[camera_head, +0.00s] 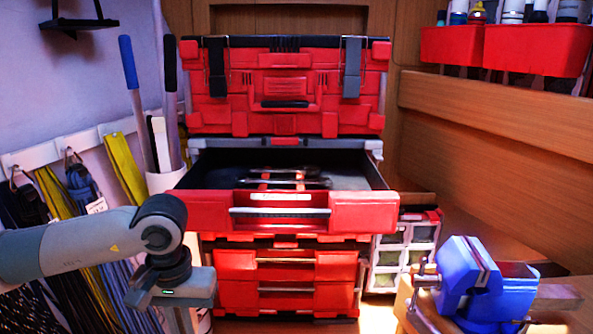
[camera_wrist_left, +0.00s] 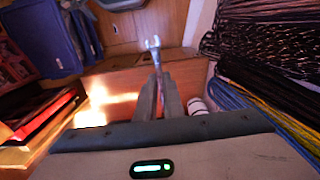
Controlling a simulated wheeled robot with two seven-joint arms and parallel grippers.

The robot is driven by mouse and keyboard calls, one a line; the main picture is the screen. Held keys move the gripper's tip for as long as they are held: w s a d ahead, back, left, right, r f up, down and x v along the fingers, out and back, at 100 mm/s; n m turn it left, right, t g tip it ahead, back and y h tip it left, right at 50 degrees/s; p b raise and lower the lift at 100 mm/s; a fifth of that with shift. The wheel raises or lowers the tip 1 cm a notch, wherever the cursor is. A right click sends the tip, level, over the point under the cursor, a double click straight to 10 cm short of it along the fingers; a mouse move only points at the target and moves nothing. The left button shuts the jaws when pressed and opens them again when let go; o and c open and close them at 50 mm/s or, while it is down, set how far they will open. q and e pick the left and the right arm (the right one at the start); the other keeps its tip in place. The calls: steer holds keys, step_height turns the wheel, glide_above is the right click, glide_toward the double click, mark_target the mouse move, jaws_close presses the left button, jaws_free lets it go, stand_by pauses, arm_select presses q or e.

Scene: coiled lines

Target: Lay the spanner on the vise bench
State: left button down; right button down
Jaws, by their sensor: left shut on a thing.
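My left gripper (camera_wrist_left: 160,92) is shut on the spanner (camera_wrist_left: 154,56). In the left wrist view the spanner's open-ended metal head sticks out beyond the fingertips, and its lower part is hidden between the fingers. In the head view the left gripper's body (camera_head: 178,288) is at the lower left, in front of the red cabinet, with the fingers running off the bottom edge. The spanner does not show there. The wooden vise bench (camera_head: 413,312) is at the lower right, carrying a blue vise (camera_head: 480,280). The gripper is well left of it. My right gripper is not in view.
A red tool cabinet stands in the middle, with an open drawer (camera_head: 355,212) holding tools. Coiled lines (camera_head: 85,200) hang on the left wall. Red bins (camera_head: 535,48) sit at the upper right. A small organiser (camera_head: 402,250) stands between cabinet and bench.

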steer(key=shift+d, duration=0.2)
